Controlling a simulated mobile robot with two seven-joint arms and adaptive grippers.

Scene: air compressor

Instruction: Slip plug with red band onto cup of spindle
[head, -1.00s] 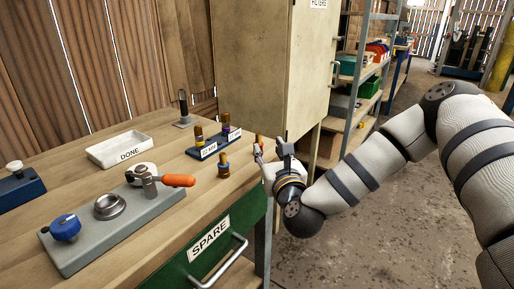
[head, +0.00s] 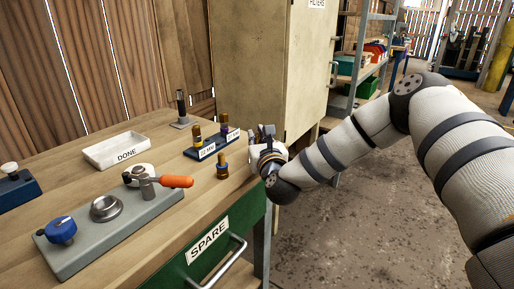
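A grey fixture (head: 125,225) lies on the bench at the left, with a round metal cup (head: 104,208) in its middle, a blue knob (head: 60,231) and an orange-handled lever (head: 175,181). No red band is clear now; the spot where a small reddish plug stood lies behind my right gripper. My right gripper (head: 265,131) is at the bench's right edge, its fingers pointing away from me. Whether they hold anything is hidden. A brass plug with a dark band (head: 222,171) stands to its left. My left gripper is out of view.
A labelled rack (head: 211,146) holds two brass plugs. A white DONE tray (head: 117,150) and a small dark post (head: 181,108) stand behind. A tall cabinet (head: 270,60) rises behind my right gripper. The green SPARE drawer (head: 205,248) has a protruding handle.

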